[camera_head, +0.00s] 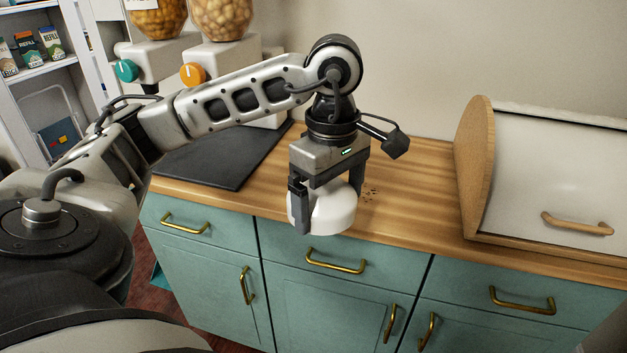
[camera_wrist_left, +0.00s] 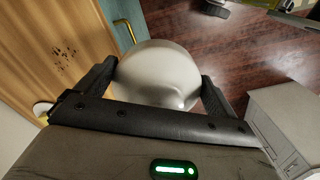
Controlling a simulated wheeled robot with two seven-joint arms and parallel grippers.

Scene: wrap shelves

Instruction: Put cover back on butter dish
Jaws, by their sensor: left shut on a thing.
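My left gripper (camera_head: 328,208) points down and is shut on a white, rounded cover (camera_head: 325,212). The cover is held in front of the counter's front edge, above the teal drawers. In the left wrist view the pale dome of the cover (camera_wrist_left: 157,78) sits between the two dark fingers of the gripper (camera_wrist_left: 158,82), with the floor beyond it. A small white and yellow thing (camera_wrist_left: 41,112) shows at the left edge of that view, partly hidden by the gripper; it may be the butter dish. I cannot make out the dish in the head view. My right gripper is not in view.
A wooden counter (camera_head: 410,205) has dark crumbs (camera_head: 370,193) just right of the gripper. A dark mat (camera_head: 215,155) and dispensers (camera_head: 215,62) stand left. A bread box (camera_head: 550,175) stands right. Brass handles (camera_head: 335,261) stick out below. The counter between crumbs and bread box is clear.

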